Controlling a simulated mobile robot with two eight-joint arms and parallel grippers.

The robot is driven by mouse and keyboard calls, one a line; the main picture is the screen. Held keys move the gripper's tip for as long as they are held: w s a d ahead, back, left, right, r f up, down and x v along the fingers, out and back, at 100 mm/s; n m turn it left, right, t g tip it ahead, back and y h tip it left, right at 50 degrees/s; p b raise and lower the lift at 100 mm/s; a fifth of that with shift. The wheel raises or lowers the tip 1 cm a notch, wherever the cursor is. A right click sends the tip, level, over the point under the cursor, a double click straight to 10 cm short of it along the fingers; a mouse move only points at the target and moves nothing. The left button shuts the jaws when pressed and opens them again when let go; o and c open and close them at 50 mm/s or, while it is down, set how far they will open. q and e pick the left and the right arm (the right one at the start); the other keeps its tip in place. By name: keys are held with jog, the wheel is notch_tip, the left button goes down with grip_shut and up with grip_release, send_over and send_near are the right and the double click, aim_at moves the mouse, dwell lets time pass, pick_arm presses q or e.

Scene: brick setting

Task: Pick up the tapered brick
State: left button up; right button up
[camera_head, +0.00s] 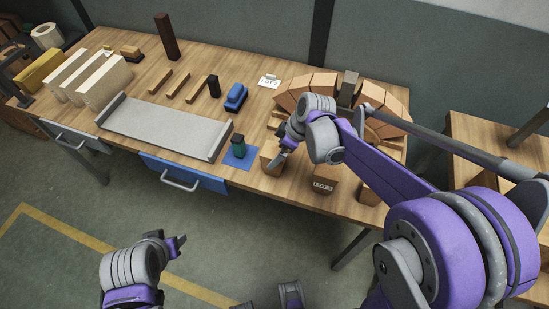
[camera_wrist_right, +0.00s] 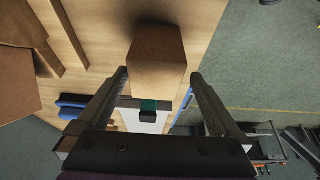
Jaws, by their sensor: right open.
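A tan block-shaped brick (camera_head: 271,161), apparently the tapered brick, stands near the table's front edge in the head view. My right gripper (camera_head: 281,154) is beside and over it and partly hides it. In the right wrist view the brick (camera_wrist_right: 158,58) lies straight ahead, its near end between the tips of the open right gripper (camera_wrist_right: 159,77). A gap shows on each side, so the fingers do not grip it. My left gripper (camera_head: 177,244) is low in front of the table, away from the bricks; its jaw opening is unclear.
An arch of tapered bricks (camera_head: 320,84) stands behind my right gripper.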

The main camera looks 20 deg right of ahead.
jog(key=x, duration=0.6)
jog(key=shift+w+d+f, duration=0.1)
jog(key=shift+w+f, duration=0.2)
jog(key=shift+f, duration=0.1)
jog(key=shift+r, duration=0.1)
jog(key=c, duration=1.6)
